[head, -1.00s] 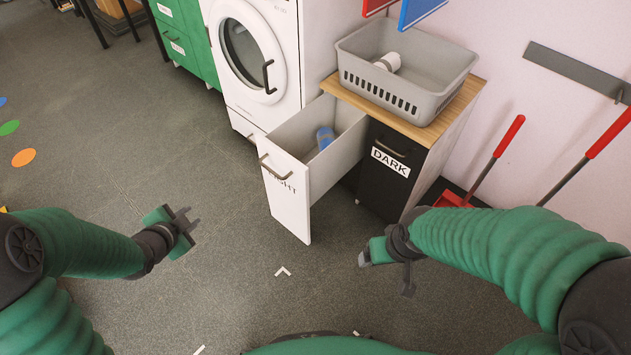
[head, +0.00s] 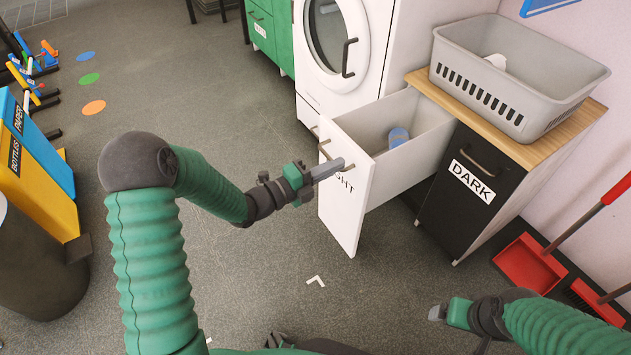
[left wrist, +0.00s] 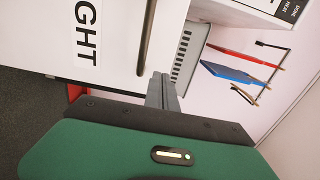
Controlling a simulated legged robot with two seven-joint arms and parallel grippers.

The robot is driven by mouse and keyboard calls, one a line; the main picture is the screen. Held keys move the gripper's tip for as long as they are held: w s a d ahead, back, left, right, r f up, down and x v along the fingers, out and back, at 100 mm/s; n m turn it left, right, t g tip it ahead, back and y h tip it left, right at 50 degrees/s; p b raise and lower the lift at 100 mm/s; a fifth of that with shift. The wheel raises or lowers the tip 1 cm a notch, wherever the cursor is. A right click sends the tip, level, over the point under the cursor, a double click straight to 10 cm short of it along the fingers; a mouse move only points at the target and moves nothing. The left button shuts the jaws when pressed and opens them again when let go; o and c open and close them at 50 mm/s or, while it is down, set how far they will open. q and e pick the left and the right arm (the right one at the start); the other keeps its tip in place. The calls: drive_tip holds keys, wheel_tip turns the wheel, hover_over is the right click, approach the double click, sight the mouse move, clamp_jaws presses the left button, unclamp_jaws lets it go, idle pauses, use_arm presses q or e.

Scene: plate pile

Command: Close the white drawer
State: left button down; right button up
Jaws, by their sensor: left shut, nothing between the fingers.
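The white drawer (head: 347,205) labelled LIGHT stands pulled out of the cabinet, with a blue and white item (head: 398,137) inside it. Its front and dark handle also show in the left wrist view, where the white front (left wrist: 115,40) fills the upper left. My left gripper (head: 338,167) is shut and empty, its fingertips at the upper part of the drawer front near the handle. I cannot tell whether they touch it. My right gripper (head: 436,313) is low at the right, away from the drawer; its fingers are too unclear to tell open from shut.
The black DARK drawer (head: 466,180) is shut beside the white one. A grey basket (head: 480,85) sits on the wooden top. A white washing machine (head: 372,45) stands behind. A red dustpan (head: 527,262) is at the right, and bins (head: 40,180) are at the left.

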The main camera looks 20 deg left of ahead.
use_arm(q)
drive_tip(key=b+x, duration=0.1)
drive_tip(key=x, duration=0.1)
drive_tip(key=shift+w+d+f, duration=0.2)
drive_tip(key=shift+w+d+r, duration=0.2)
drive_tip(key=shift+w+d, duration=0.05)
drive_tip(key=shift+w, duration=0.05)
use_arm(e)
drive_tip(key=shift+s+x, duration=0.2)
drive_tip(key=shift+x, duration=0.75)
